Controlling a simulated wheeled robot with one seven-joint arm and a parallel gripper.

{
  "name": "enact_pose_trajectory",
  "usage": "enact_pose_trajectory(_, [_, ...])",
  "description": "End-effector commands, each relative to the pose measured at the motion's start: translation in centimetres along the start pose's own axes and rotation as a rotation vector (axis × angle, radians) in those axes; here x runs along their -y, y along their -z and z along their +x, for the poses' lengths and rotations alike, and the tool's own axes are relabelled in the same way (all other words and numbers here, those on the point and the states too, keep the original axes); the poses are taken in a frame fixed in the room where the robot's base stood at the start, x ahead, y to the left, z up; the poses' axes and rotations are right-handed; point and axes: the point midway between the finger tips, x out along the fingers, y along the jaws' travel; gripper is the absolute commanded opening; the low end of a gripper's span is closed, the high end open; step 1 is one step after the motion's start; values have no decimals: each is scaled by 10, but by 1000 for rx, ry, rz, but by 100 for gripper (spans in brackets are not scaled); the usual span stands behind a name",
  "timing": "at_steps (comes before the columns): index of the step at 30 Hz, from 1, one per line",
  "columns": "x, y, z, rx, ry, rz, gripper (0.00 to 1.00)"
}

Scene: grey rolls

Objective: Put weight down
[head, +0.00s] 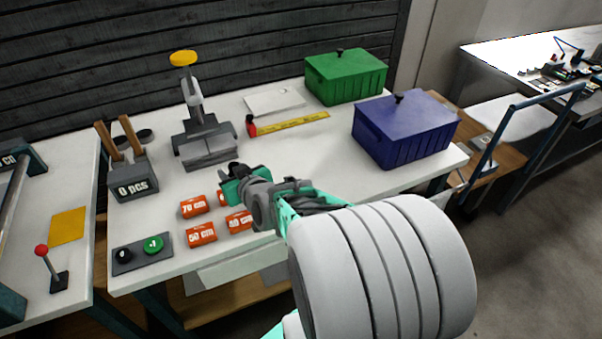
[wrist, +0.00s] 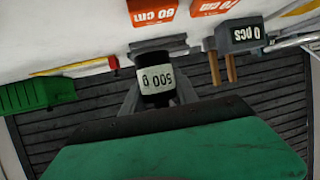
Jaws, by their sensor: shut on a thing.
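The weight (wrist: 156,85) is a dark cylinder with a pale label reading 500 g, upside down in the wrist view. My gripper (head: 236,178) is shut on it above the middle of the white table (head: 335,178). In the head view my fingers mostly hide the weight; only a small dark part shows at their tips. A green finger pad with a dark edge fills the lower wrist view. A grey press-like stand (head: 204,140) with a yellow knob is just behind my gripper, and it shows behind the weight in the wrist view.
Orange blocks, including 70 cm (head: 193,207) and 50 cm (head: 201,234), lie in front and left of my gripper. A grey 0 pcs holder (head: 133,184) stands left. A yellow ruler (head: 295,124), green box (head: 345,77) and blue box (head: 404,130) are behind and right.

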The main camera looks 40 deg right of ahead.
Motion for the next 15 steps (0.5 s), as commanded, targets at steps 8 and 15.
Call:
enact_pose_trajectory(8, [-130,-2,-35,-7,-43,11,0])
enact_pose_trajectory(15, [-202,-6,-105,-5,-24,3,0])
